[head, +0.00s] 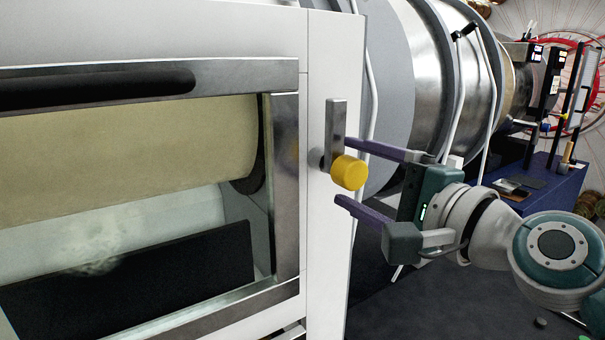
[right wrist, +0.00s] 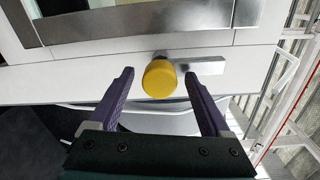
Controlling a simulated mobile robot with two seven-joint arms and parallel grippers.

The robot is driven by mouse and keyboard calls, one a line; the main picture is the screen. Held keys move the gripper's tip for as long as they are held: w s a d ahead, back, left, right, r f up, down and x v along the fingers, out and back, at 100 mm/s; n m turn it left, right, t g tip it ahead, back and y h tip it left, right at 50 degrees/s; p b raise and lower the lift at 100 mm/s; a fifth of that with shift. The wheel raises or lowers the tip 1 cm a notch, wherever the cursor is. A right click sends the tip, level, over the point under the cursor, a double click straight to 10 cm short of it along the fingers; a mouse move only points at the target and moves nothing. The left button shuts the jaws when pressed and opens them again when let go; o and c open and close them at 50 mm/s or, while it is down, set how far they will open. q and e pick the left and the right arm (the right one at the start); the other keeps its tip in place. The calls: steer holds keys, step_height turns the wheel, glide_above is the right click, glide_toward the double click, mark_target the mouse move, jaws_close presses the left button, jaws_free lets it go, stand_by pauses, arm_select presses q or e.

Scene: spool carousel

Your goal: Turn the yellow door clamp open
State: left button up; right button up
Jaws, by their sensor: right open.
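The yellow door clamp knob (head: 348,172) sits on the white frame beside the door's metal-edged window, with a grey metal bar (head: 336,122) standing upright behind it. My right gripper (head: 341,170) is open, its two purple fingers reaching in from the right, one above and one below the knob. In the right wrist view the yellow knob (right wrist: 159,78) lies between and just beyond the fingertips (right wrist: 158,72), with a gap on each side. The metal bar (right wrist: 200,67) extends to the right there. My left gripper is not in view.
The door window (head: 285,180) has a metal frame and a black handle (head: 100,88) across its top. Behind the white panel stand large metal drums (head: 425,70). A blue table (head: 545,180) with small items is at the far right. Dark floor lies below my right arm.

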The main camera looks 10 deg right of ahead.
steer(key=b+v, duration=0.1)
steer(key=v, duration=0.9)
